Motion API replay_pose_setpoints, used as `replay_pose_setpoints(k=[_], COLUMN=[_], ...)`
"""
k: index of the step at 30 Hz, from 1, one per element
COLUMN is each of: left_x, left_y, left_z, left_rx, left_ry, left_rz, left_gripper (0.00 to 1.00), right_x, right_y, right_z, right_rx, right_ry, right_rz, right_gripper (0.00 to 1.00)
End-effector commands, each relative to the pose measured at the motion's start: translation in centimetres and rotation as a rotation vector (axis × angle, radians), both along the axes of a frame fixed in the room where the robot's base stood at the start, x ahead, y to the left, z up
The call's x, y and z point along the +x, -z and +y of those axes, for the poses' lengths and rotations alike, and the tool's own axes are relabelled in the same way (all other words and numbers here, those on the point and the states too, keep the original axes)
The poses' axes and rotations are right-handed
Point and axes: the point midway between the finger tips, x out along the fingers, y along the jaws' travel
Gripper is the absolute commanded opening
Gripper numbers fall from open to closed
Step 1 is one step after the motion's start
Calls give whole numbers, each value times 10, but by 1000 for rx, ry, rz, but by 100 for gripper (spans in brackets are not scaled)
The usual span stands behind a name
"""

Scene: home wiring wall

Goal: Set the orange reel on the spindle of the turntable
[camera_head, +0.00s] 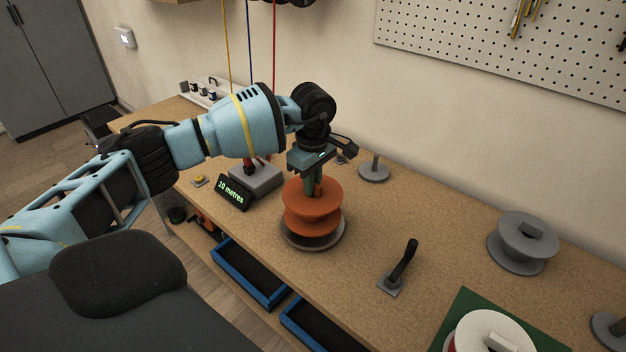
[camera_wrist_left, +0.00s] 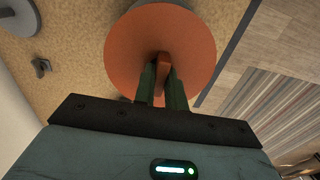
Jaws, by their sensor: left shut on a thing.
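The orange reel (camera_head: 312,207) is upright at the middle of the bench, and it also shows in the left wrist view (camera_wrist_left: 160,38). My left gripper (camera_head: 313,184) points down over it. Its fingers (camera_wrist_left: 162,82) are shut on the reel's raised top grip. A round grey plate (camera_head: 313,244), which looks like the turntable, lies directly beneath the reel, its rim showing around the lower flange. The spindle is hidden by the reel. I cannot tell whether the reel rests on the plate or hangs just above it. My right gripper is not in view.
A display (camera_head: 232,192) reading "18 metres" stands left of the reel. A bare grey stand with a post (camera_head: 374,170) is behind it. A black lever (camera_head: 403,262), a grey reel (camera_head: 522,243) and a white-flanged reel (camera_head: 487,335) are to the right. Blue trays (camera_head: 247,275) hang below the front edge.

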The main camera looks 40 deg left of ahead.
Motion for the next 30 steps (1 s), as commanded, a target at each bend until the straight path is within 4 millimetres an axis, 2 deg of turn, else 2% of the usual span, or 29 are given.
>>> replay_pose_setpoints(k=[30], left_x=[0], left_y=[22], left_z=[0], left_rx=[-1], left_ry=[0], left_rz=[0], left_gripper=[0], right_x=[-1], right_y=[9], right_z=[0], right_rx=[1], right_ry=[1], right_rz=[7], right_gripper=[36])
